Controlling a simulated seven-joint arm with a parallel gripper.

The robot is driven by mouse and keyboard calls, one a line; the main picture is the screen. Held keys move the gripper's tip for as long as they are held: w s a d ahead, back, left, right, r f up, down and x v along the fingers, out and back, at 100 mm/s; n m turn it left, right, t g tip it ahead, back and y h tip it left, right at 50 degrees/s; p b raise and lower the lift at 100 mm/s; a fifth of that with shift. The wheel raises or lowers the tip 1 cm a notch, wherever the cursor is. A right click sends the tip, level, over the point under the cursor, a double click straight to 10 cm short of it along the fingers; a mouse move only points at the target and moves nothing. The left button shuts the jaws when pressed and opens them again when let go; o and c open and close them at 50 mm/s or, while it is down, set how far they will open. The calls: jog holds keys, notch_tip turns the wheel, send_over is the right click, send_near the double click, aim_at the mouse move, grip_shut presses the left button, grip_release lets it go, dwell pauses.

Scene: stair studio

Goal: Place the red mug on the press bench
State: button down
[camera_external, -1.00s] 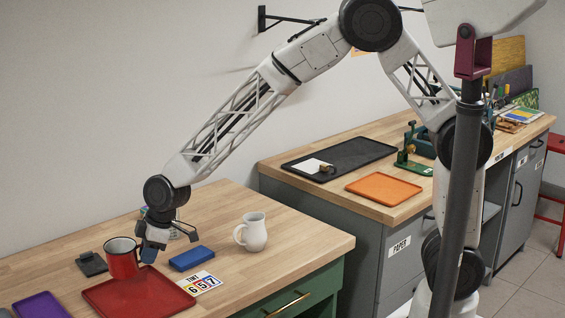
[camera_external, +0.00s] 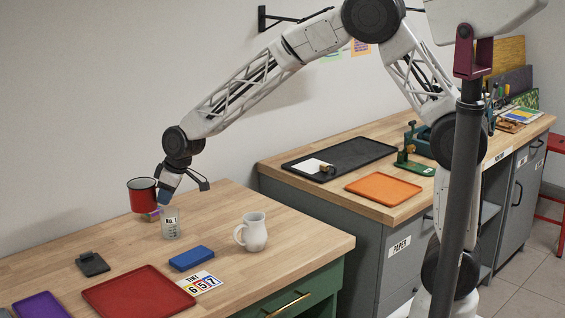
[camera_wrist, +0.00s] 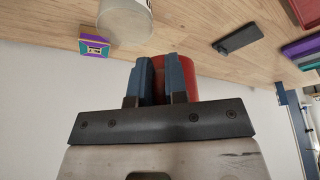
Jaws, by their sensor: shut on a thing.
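The red mug (camera_external: 142,199), with a dark rim, is held upright above the left part of the near wooden table in the external view. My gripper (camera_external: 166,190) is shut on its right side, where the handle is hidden. In the wrist view, the gripper's two blue fingers (camera_wrist: 160,78) close together and part of the red mug (camera_wrist: 191,72) shows behind them. The press bench (camera_external: 395,211) is the wooden-topped bench to the right, with a green press (camera_external: 412,153) on it.
A clear "No. 1" beaker (camera_external: 170,226) stands close below the gripper. A white pitcher (camera_external: 254,234), blue block (camera_external: 191,259), red tray (camera_external: 138,293) and black object (camera_external: 92,264) share the table. A black tray (camera_external: 350,156) and orange tray (camera_external: 383,187) lie on the press bench.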

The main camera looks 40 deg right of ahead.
jog(key=w+d+r+m+h, duration=0.1)
jog(key=w+d+r+m, duration=0.1)
jog(key=d, duration=1)
jog(key=w+d+r+m+t+h, duration=0.1)
jog(key=w+d+r+m, duration=0.2)
jog(key=w+d, duration=0.4)
jog(key=w+d+r+m+h, duration=0.1)
jog(key=w+d+r+m, duration=0.2)
jog(key=d, duration=1.5)
jog(key=shift+w+r, duration=0.65)
jog(key=shift+r, duration=0.15)
jog(key=d, duration=0.6)
jog(key=shift+d, duration=0.4)
jog(key=a, duration=0.7)
